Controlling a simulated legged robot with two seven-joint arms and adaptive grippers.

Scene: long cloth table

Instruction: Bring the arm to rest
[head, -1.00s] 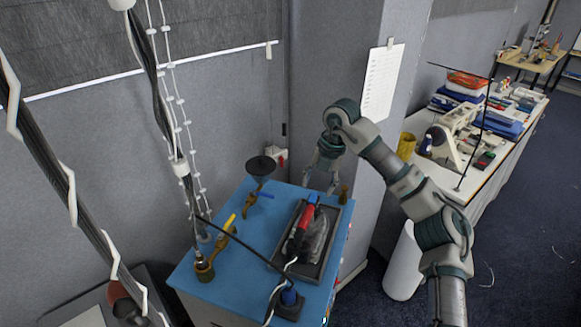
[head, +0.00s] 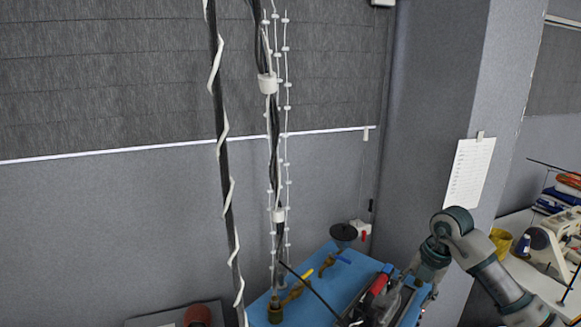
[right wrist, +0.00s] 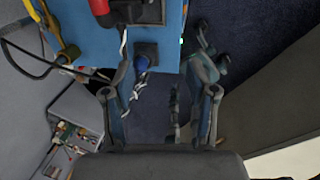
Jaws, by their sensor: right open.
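My right arm comes in from the lower right of the head view. My right gripper (head: 408,292) hangs low beside the right edge of the blue-topped table (head: 337,283), partly overlapping the dark tray area. In the right wrist view, my right gripper (right wrist: 162,78) has its fingers spread apart with nothing held between them. Dark floor and a black socket piece with a blue plug (right wrist: 143,62) show beyond the fingers. My left gripper is not in view.
A red-handled iron (head: 376,287) lies on the blue top, with brass fittings (head: 293,293) and a black disc (head: 343,232) nearby. Cables hang at the left. A grey column with a paper sheet (head: 468,174) stands behind my arm. A sewing machine (head: 550,236) is at the right.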

